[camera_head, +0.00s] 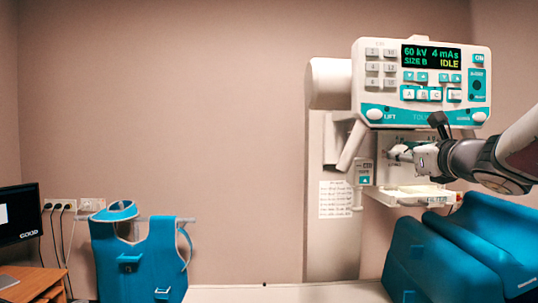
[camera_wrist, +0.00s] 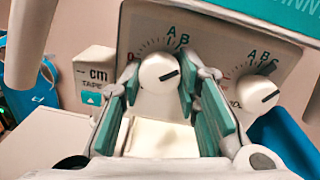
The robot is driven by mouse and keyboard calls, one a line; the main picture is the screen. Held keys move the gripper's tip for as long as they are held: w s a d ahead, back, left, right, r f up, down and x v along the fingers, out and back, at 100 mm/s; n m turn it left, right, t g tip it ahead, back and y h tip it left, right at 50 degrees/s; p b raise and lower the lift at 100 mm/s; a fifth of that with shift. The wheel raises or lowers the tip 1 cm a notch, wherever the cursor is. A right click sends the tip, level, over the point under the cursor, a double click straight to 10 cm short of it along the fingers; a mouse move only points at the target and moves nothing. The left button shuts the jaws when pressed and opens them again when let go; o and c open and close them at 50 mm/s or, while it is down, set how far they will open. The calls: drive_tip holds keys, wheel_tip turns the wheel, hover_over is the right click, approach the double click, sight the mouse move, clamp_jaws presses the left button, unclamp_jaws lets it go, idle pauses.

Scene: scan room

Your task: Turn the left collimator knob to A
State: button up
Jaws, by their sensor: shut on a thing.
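The left collimator knob (camera_wrist: 158,68) is a round white knob with a dark pointer mark, on a grey panel in the wrist view. Its mark points to the right, past the letter B; the A stands above the knob. My gripper (camera_wrist: 158,82) has its teal-padded fingers on either side of this knob and is shut on it. The right finger hides part of the scale. In the head view my gripper (camera_head: 402,153) is at the collimator under the console, and the knob cannot be made out.
A second white knob (camera_wrist: 255,92) with its own A, B, C scale is close to the right finger. The console (camera_head: 421,84) above reads 60 kV, 4 mAs, SIZE B, IDLE. A tape box (camera_wrist: 94,76) is left of the fingers.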

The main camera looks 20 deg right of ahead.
drive_tip(key=n+b, duration=0.8)
drive_tip(key=shift+n+b, duration=0.3)
idle(0.4)
drive_tip(key=o, duration=1.2)
drive_tip(key=shift+c, duration=0.2)
drive_tip(key=s+a, duration=0.2)
drive_tip(key=s, duration=0.9)
drive_tip(key=shift+s+a+r, duration=0.2)
drive_tip(key=shift+s+a, duration=0.05)
drive_tip(key=shift+s, duration=0.15)
